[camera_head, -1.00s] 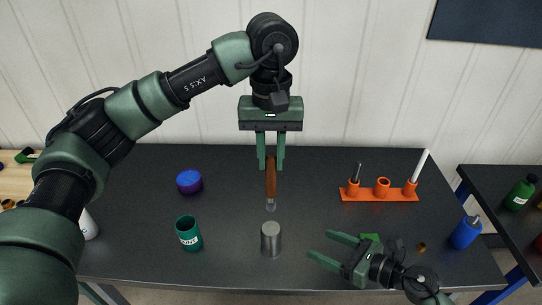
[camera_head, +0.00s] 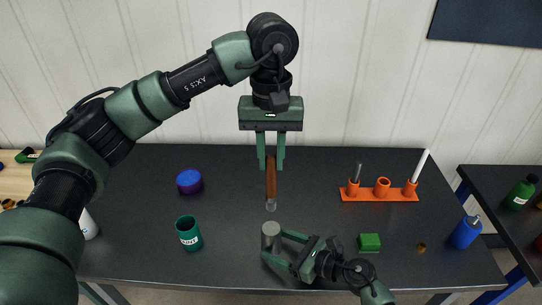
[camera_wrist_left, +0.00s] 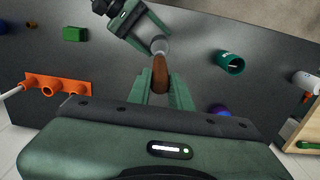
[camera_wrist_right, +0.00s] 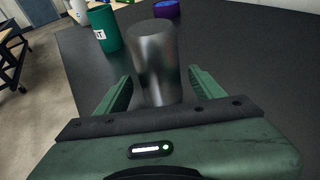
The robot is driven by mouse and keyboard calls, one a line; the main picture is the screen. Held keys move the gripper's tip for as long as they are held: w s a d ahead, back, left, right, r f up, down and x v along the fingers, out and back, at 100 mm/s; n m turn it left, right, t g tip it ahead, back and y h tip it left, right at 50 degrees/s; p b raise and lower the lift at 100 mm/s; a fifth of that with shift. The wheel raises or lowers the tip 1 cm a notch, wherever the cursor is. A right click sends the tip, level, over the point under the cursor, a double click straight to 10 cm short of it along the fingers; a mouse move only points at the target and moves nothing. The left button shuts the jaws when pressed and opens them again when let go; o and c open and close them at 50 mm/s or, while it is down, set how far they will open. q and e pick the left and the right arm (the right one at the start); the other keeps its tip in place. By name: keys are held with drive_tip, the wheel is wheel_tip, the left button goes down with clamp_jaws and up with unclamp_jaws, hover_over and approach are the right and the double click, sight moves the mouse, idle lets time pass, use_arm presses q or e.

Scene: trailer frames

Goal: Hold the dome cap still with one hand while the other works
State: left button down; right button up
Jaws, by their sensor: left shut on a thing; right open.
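A grey metal cylinder, which I take to be the dome cap (camera_head: 271,231), stands upright on the table; it also shows in the right wrist view (camera_wrist_right: 155,55). My right gripper (camera_head: 274,246) is open, with its fingers on either side of the cap and gaps visible in the right wrist view (camera_wrist_right: 160,82). My left gripper (camera_head: 271,164) is shut on a brown-handled tool (camera_head: 271,180), held pointing down with a pale tip behind the cap. The tool's handle also shows in the left wrist view (camera_wrist_left: 160,74). The cap's lower front is partly hidden by the right gripper.
A teal cup (camera_head: 189,234) and a blue-purple round container (camera_head: 189,182) stand to the left. An orange rack (camera_head: 380,196) holds a dark rod and a white rod. A green block (camera_head: 369,242), a small brass piece (camera_head: 421,247) and a blue bottle (camera_head: 466,233) are at the right.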

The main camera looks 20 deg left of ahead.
drive_tip(key=shift+x, duration=0.85)
drive_tip(key=shift+d, duration=0.1)
drive_tip(key=c, duration=0.9)
drive_tip(key=shift+o, duration=0.2)
